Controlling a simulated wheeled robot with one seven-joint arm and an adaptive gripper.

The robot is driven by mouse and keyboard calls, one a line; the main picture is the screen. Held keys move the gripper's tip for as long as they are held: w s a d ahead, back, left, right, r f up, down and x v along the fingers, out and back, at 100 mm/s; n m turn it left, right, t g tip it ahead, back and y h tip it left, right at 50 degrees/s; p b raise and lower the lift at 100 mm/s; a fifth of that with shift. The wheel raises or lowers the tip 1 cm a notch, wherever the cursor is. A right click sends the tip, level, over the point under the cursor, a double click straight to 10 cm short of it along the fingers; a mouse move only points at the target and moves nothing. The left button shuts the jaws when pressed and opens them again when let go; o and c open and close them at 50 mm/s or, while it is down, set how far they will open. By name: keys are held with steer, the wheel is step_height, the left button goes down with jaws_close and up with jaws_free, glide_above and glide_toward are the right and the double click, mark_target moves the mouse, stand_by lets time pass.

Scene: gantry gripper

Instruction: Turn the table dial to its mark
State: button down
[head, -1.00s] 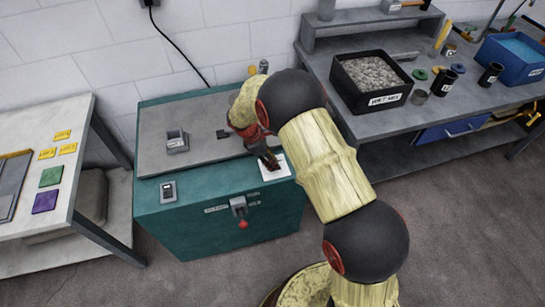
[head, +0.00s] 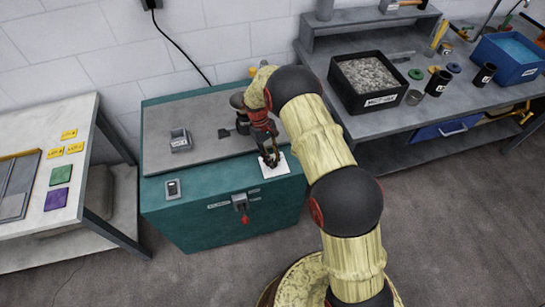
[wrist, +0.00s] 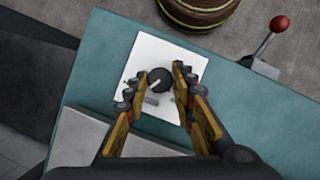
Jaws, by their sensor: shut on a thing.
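The table dial is a round black knob (wrist: 160,79) with a pale pointer line, on a white square plate (wrist: 150,52) on the teal cabinet's top. In the wrist view the pointer slants toward the lower left. Small grey marks on the plate show below the knob, but I cannot read them. My gripper (wrist: 161,82) has its two fingers on either side of the knob and is shut on it. In the head view my gripper (head: 270,159) points down at the white plate (head: 276,168) and hides the knob.
The teal cabinet (head: 215,220) has a red-knobbed lever (head: 244,218) on its front. A grey box (head: 180,141) and a small dark device (head: 173,189) sit on top. A table (head: 30,225) stands left; a workbench (head: 375,130) with a gravel bin (head: 367,82) stands right.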

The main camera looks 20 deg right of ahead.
steer(key=m+y+p, duration=0.1)
steer(key=m+y, duration=0.1)
steer(key=m, duration=0.3)
steer(key=shift+w+d, duration=0.1)
steer(key=shift+d, duration=0.05)
steer(key=shift+m, duration=0.4)
steer(key=c, duration=1.5)
jaws_free()
steer(key=v, duration=1.2)
steer(key=shift+d, duration=0.2)
steer(key=shift+w+f, duration=0.1)
steer(key=shift+w, duration=0.05)
